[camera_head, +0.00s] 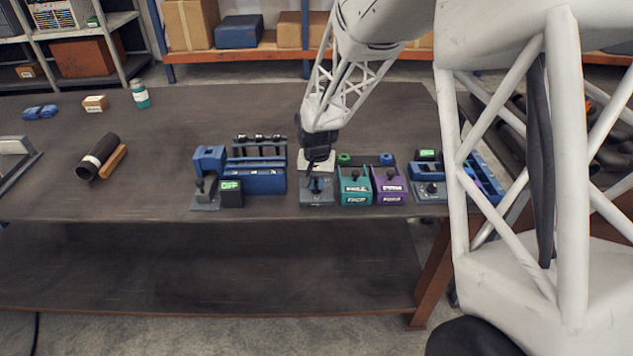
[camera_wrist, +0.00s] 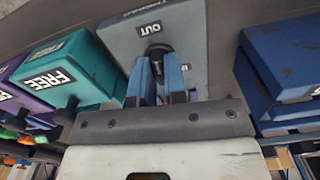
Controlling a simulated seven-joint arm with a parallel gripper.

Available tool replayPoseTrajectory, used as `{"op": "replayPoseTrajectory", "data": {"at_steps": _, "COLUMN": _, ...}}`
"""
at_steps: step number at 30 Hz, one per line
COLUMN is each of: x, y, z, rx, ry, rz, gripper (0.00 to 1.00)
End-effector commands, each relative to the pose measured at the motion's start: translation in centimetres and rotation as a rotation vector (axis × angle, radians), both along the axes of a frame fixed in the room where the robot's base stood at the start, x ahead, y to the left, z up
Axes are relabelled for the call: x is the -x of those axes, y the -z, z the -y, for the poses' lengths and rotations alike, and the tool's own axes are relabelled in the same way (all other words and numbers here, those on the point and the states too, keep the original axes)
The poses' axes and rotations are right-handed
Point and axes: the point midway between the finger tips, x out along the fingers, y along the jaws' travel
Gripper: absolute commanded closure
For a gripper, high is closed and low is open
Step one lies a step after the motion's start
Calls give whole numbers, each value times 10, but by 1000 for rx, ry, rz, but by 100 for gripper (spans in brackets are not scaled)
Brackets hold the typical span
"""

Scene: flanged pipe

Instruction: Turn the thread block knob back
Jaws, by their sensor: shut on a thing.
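The grey block (camera_head: 317,199) stands near the front edge of the bench, left of the teal block. In the wrist view this block (camera_wrist: 198,35) has a label reading OUT and a black knob (camera_wrist: 157,48) on its top. My gripper (camera_wrist: 160,76) is shut on the knob, with its two blue fingers on either side of it. In the head view my gripper (camera_head: 317,180) points down onto the block and hides most of the knob. I cannot read the block's name on its second label.
Right of the grey block stand a teal block (camera_head: 354,187), labelled FREE in the wrist view, and a purple block (camera_head: 389,183) with knobs. A blue rack (camera_head: 262,182) and a green OFF display (camera_head: 231,188) stand left.

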Motion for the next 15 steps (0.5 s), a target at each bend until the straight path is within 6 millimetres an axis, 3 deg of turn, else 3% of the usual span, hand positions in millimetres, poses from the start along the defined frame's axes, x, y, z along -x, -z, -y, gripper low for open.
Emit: {"op": "replayPoseTrajectory", "data": {"at_steps": 15, "x": 0, "y": 0, "z": 0, "rx": 0, "ry": -128, "rz": 0, "gripper": 100}}
